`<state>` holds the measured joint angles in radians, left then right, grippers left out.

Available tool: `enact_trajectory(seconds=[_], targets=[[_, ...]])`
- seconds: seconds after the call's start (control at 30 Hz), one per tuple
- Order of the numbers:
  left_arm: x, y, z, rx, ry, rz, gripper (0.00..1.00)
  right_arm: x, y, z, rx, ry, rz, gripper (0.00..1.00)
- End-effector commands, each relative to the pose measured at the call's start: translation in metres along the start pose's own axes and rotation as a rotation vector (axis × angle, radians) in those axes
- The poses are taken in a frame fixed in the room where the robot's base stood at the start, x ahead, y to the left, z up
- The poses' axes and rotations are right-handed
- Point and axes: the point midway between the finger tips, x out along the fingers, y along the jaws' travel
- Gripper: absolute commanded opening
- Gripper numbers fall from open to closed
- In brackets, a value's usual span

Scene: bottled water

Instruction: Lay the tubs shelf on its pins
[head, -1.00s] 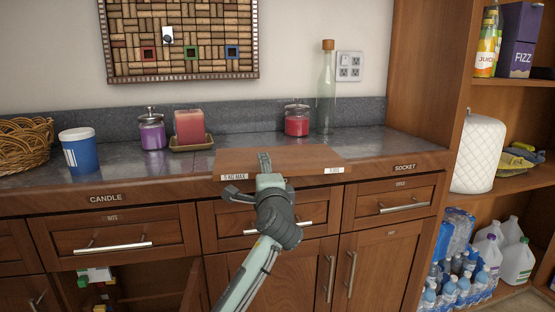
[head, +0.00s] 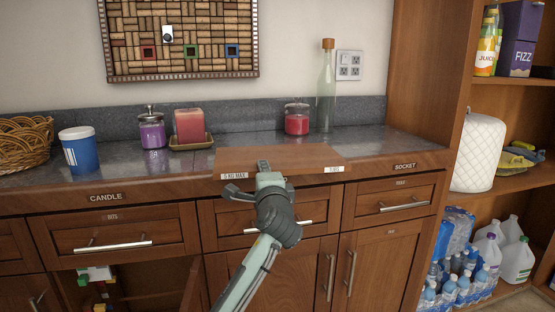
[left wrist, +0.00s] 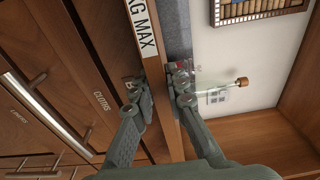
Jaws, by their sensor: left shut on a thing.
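The tubs shelf is a flat brown board (head: 290,158) at the counter's front edge in the head view. Its front edge bears a "5 KG MAX" label and a smaller label too small to read. My left gripper (head: 264,172) is shut on the middle of the board's front edge. In the left wrist view the board (left wrist: 155,60) runs between the two fingers of the left gripper (left wrist: 161,97). I cannot tell whether the board touches the counter. The shelf pins do not show. My right gripper is out of view.
The counter (head: 110,178) holds a blue cup (head: 80,155), candles (head: 190,127) and a glass bottle (head: 326,95). Below at left a cupboard (head: 140,288) stands open with small items inside.

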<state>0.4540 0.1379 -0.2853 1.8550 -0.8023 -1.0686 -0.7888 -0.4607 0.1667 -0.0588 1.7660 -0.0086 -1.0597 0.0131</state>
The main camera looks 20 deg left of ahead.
Motion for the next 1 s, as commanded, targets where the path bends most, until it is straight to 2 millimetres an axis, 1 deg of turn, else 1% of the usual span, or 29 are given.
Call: enact_trajectory(seconds=[0.8,1.0], targets=[[0.0,-0.028,0.0,-0.003,0.001,-0.007,0.0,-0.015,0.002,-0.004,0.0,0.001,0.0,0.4],[-0.005,-0.028,0.0,-0.003,0.002,-0.006,0.0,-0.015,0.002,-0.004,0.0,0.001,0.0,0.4]])
